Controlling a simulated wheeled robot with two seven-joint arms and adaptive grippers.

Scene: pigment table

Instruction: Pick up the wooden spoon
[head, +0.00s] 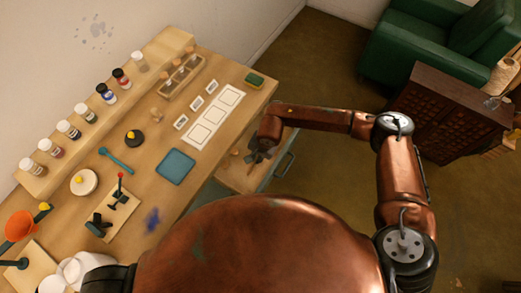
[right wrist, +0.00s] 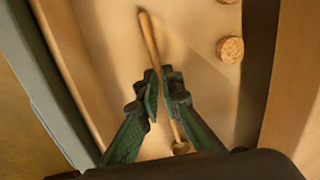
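The wooden spoon (right wrist: 149,38) lies lengthwise in a pale open drawer (right wrist: 105,50), seen in the right wrist view. Its long thin handle runs between the fingertips of my right gripper (right wrist: 161,82), with a small rounded end showing near the palm. The two green fingers are drawn close together, one on each side of the handle, and look closed on it. In the head view my right gripper (head: 259,155) reaches down into the drawer at the table's front edge, and the spoon cannot be made out there. My left gripper is out of view.
Round cork-like pieces (right wrist: 230,49) lie in the drawer right of the spoon. The drawer's walls stand close on both sides. The table (head: 225,72) above holds pigment jars, a blue-grey square (head: 175,166) and white cards. The floor to the right is clear up to a dark cabinet (head: 448,118).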

